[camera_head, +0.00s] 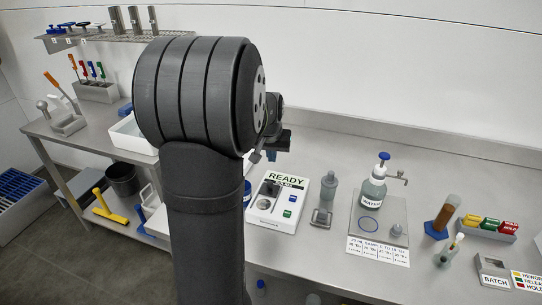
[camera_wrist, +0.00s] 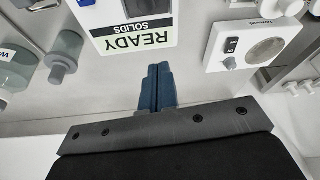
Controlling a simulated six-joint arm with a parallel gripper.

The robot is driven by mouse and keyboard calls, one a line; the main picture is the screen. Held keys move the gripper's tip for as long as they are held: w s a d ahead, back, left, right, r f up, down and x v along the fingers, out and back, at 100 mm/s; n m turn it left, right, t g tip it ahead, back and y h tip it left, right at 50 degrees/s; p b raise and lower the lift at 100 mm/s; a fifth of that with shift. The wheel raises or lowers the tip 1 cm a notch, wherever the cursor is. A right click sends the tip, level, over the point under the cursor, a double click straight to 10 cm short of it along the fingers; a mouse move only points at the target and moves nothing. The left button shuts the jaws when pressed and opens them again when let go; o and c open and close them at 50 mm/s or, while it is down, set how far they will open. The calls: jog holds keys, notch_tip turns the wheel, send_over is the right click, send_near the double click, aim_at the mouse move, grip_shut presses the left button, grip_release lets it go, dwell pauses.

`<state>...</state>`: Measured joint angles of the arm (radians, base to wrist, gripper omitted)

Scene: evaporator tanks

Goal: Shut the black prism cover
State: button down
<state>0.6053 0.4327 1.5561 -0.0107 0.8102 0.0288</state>
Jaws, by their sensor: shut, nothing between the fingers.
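The instrument, a white unit with a READY SOLIDS panel (camera_head: 285,181), stands on the bench just right of my arm. A small dark part (camera_head: 268,189) shows on its top, perhaps the black prism cover; I cannot tell its angle. In the head view my arm hides much of the area left of the unit.
Farther right are a water bottle (camera_head: 373,189) on a grey plate and an amber cylinder (camera_head: 445,213).

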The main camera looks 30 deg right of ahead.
aim_at(270, 187)
jog(key=x, duration=0.7)
jog(key=shift+f, duration=0.1)
jog(key=shift+s+a+r, duration=0.25)
jog(key=shift+s+a, duration=0.6)
jog(key=shift+s, duration=0.3)
jog(key=shift+s+a+f, duration=0.1)
jog(key=shift+s+a, duration=0.25)
jog(key=shift+s, duration=0.2)
jog(key=s+a, duration=0.4)
jog(key=shift+s+a, duration=0.3)
jog(key=shift+f, duration=0.1)
